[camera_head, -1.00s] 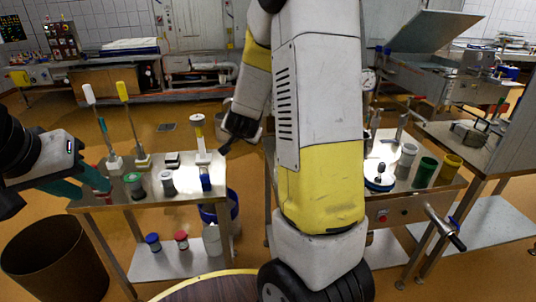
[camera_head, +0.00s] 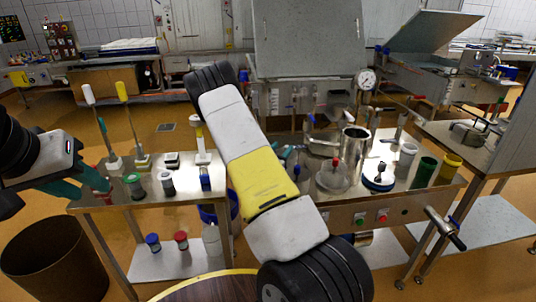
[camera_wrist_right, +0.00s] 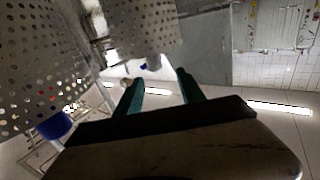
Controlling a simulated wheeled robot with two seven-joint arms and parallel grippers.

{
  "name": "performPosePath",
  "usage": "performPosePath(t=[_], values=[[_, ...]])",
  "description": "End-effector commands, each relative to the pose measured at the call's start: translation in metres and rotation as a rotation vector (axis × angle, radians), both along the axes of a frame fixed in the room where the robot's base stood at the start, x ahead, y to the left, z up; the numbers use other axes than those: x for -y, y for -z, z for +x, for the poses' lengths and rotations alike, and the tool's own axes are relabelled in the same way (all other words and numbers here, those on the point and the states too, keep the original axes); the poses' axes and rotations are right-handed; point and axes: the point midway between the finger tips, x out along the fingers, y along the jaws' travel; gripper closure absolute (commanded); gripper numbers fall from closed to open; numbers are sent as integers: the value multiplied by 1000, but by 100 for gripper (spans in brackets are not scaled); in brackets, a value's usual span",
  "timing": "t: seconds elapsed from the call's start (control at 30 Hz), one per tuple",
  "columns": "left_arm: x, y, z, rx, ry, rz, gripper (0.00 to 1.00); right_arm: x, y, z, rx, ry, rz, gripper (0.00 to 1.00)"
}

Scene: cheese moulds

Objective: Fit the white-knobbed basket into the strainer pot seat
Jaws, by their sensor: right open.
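I cannot pick out the white-knobbed basket or the strainer pot seat for certain. A tall silver pot (camera_head: 353,155) stands on the right table, with a red-knobbed item (camera_head: 333,174) beside it. In the right wrist view, a large perforated metal wall (camera_wrist_right: 40,70) fills the left and a second perforated vessel (camera_wrist_right: 143,28) is at the top. My right gripper (camera_wrist_right: 160,85) is open, with nothing seen between its fingers. In the head view my right arm largely hides it. My left gripper (camera_head: 88,187) is by the left table's left edge; its fingertips are unclear.
The left table (camera_head: 110,203) holds green-, grey- and blue-topped containers and upright brushes. On the right table (camera_head: 395,198) are a blue-rimmed item (camera_head: 379,180) and white, green (camera_head: 425,172) and yellow (camera_head: 450,168) cylinders. A brown bin (camera_head: 55,260) stands at lower left.

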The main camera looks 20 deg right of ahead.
Motion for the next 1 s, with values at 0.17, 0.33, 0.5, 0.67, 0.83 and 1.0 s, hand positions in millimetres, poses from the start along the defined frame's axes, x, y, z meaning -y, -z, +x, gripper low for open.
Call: performPosePath(t=[0.17,0.33,0.5,0.67,0.83,1.0], values=[[0,0,0,0,0,0,64,14,0,12,0,1,1,54],[0,0,0,0,0,0,64,26,7,20,-1,1,1,54],[0,0,0,0,0,0,64,47,13,36,1,0,2,54],[0,0,0,0,0,0,64,55,13,44,-1,0,1,54],[0,0,0,0,0,0,64,56,13,45,-2,-1,2,54],[0,0,0,0,0,0,64,56,13,45,-1,-1,3,77]])
